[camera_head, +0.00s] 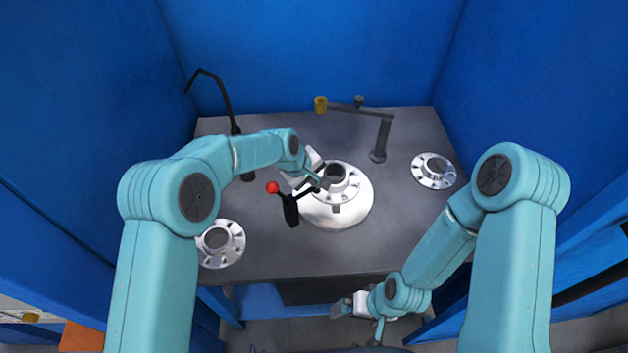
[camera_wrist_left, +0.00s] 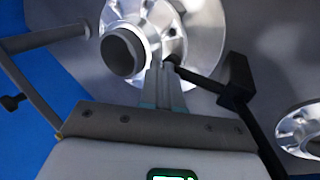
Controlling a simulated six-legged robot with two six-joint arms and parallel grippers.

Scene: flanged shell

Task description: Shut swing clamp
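A black clamp with a red ball knob (camera_head: 272,187) stands at the left front of a white round base (camera_head: 350,215). Its black arm (camera_wrist_left: 205,82) reaches toward the silver flanged part (camera_head: 342,184) on that base. This part also shows in the left wrist view (camera_wrist_left: 145,25), with its dark open bore. My left gripper (camera_head: 324,184) is beside the flange hub, at the inner end of the black arm. In the left wrist view its fingers (camera_wrist_left: 166,78) are close together; I see nothing between them. My right gripper (camera_head: 345,307) hangs low before the table's front edge, its opening unclear.
A grey post with a swinging arm (camera_head: 383,135) and brass-coloured end (camera_head: 320,104) stands behind the base. Loose flanges lie at left (camera_head: 220,243) and right (camera_head: 433,170). A bent black rod (camera_head: 222,95) rises at back left. Blue walls enclose the grey table (camera_head: 300,262).

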